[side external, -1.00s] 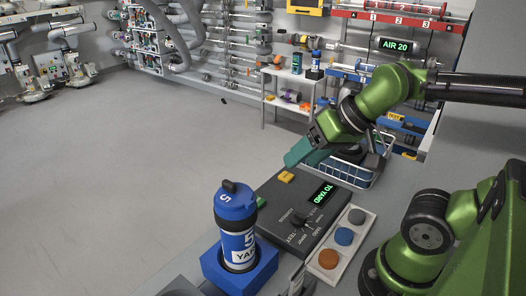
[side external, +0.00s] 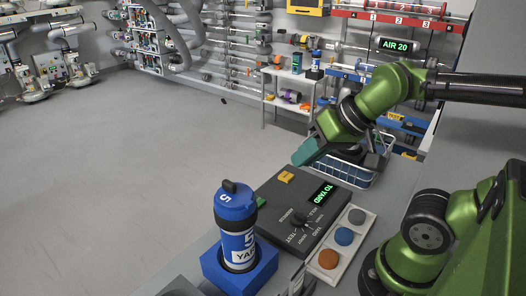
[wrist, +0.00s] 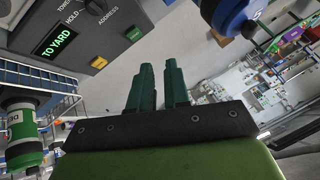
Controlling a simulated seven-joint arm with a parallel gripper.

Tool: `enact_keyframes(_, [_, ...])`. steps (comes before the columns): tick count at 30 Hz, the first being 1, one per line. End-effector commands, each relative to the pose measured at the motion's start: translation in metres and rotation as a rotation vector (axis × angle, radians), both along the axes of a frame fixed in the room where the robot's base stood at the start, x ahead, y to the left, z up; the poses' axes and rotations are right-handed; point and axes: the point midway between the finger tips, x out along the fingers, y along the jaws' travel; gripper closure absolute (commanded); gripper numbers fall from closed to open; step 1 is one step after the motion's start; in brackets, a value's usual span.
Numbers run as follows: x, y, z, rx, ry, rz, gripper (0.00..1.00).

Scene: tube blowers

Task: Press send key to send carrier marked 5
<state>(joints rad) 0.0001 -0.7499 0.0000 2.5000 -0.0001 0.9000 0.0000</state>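The carrier marked 5 (side external: 236,225) stands upright in a blue square holder (side external: 213,267); it is blue with a white label reading "YA…", partly cut off. Its blue end shows in the wrist view (wrist: 232,14). A dark console (side external: 270,190) beside it has a lit "TO YARD" display (side external: 323,193), a dial (side external: 300,219), a yellow key (side external: 285,177) and a green key, seen in the wrist view (wrist: 135,34). My gripper (side external: 298,160) is above and beyond the yellow key, apart from it. Its teal fingers (wrist: 159,70) have a narrow empty gap.
A white tray with grey, blue (side external: 344,237) and orange round buttons lies right of the console. A wire basket (side external: 350,172) stands behind it. A green-and-white cylinder (wrist: 22,130) shows in the wrist view. Shelves and tubes line the far wall. Open floor lies left.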

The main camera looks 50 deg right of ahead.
Motion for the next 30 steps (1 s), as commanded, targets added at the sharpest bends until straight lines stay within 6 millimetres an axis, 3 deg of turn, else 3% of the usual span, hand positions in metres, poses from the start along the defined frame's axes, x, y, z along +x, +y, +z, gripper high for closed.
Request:
enact_keyframes(3, [0.0000, 0.0000, 0.0000, 0.000, 0.000, 0.000, 1.00])
enact_keyframes(30, [0.0000, 0.0000, 0.0000, 0.000, 0.000, 0.000, 1.00])
